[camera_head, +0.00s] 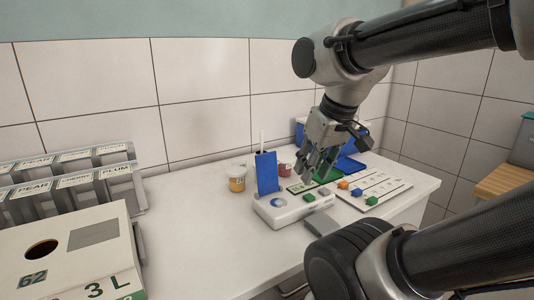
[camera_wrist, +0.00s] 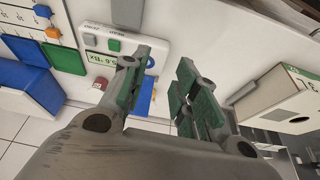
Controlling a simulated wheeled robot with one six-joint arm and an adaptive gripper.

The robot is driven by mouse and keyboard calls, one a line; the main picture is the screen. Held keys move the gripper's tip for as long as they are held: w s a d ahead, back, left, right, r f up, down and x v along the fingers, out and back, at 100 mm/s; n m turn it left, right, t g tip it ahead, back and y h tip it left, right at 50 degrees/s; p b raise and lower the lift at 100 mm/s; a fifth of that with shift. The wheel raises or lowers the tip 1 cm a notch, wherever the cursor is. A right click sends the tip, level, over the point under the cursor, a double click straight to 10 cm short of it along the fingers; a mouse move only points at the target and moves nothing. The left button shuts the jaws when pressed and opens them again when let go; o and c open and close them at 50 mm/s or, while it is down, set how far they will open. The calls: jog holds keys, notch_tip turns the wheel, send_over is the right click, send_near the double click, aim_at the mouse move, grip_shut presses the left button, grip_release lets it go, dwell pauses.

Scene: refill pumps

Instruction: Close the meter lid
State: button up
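The meter (camera_head: 290,210) is a white box on the white counter, with a blue round spot and grey and green buttons on top. Its blue lid (camera_head: 267,172) stands upright, open, at its back left. In the wrist view the meter (camera_wrist: 98,40) is at upper left, and part of the blue lid (camera_wrist: 147,92) shows behind the left finger, which hides the rest. My gripper (camera_head: 318,168) hangs above and behind the meter, right of the lid. In the wrist view my gripper (camera_wrist: 168,58) has its green-padded fingers apart with nothing between them.
A yellow jar (camera_head: 237,179) stands left of the lid, and a red jar (camera_head: 285,168) behind the meter. A white board (camera_head: 375,187) with coloured blocks lies right. Labelled bins (camera_head: 70,185) and a box (camera_head: 75,255) stand left.

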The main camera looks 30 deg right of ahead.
jog(key=shift+f, duration=0.15)
jog(key=c, duration=0.4)
jog(key=shift+w+d+f+g, duration=0.1)
jog(key=shift+w+f+g, duration=0.2)
jog(key=shift+w, duration=0.2)
jog(key=shift+w+f+g, duration=0.3)
jog(key=shift+w, duration=0.2)
grip_shut()
notch_tip(320, 180, up, 3)
jog(key=g, duration=0.1)
send_over(266, 154)
jog(key=shift+f, duration=0.15)
jog(key=w+r, duration=0.4)
jog(key=w, duration=0.2)
notch_tip(266, 154, down, 9)
jog(key=s, duration=0.2)
jog(key=shift+s+d, duration=0.15)
jog(key=shift+s, duration=0.05)
